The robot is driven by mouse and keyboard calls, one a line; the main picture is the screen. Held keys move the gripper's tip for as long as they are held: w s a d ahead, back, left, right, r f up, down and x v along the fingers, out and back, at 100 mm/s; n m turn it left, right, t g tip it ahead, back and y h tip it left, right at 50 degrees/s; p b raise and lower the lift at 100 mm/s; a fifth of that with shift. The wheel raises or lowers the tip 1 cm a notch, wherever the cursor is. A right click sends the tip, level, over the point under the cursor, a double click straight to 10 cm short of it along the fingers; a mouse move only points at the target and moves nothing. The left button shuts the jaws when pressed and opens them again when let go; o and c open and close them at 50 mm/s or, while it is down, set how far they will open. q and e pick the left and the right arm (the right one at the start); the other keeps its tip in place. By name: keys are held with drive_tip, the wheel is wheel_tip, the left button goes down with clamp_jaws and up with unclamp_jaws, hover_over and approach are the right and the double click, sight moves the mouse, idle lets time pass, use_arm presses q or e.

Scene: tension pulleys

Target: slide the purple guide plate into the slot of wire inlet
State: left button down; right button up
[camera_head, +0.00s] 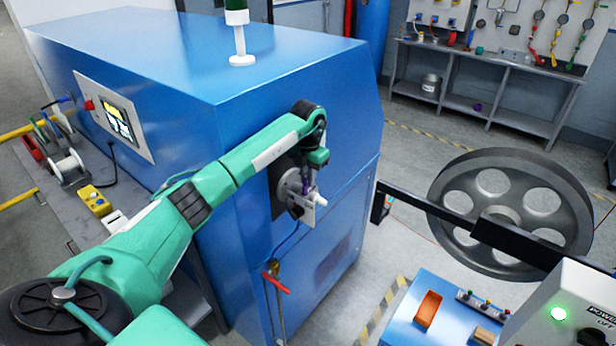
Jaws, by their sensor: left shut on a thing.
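My left arm reaches from the lower left across the blue machine's face. Its left gripper (307,178) points down at the wire inlet (292,191), a round metal fitting on a dark plate with a pale nozzle. A small strip of the purple guide plate (302,183) shows at the fingertips, right at the inlet. The gripper is shut on it. The fingers and wrist hide most of the plate. The slot is too small to make out, so I cannot tell whether the plate is inside it. My right gripper is out of view.
A large spoked wheel (515,208) and dark bar are at right. A control box (565,310) is lower right. A bench (480,75) stands behind.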

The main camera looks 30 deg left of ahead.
use_arm(q)
drive_tip(key=shift+f, duration=0.2)
drive_tip(key=shift+f+b, duration=0.65)
drive_tip(key=shift+f, duration=0.1)
drive_tip(key=c, duration=1.3)
unclamp_jaws()
drive_tip(key=shift+c, duration=0.2)
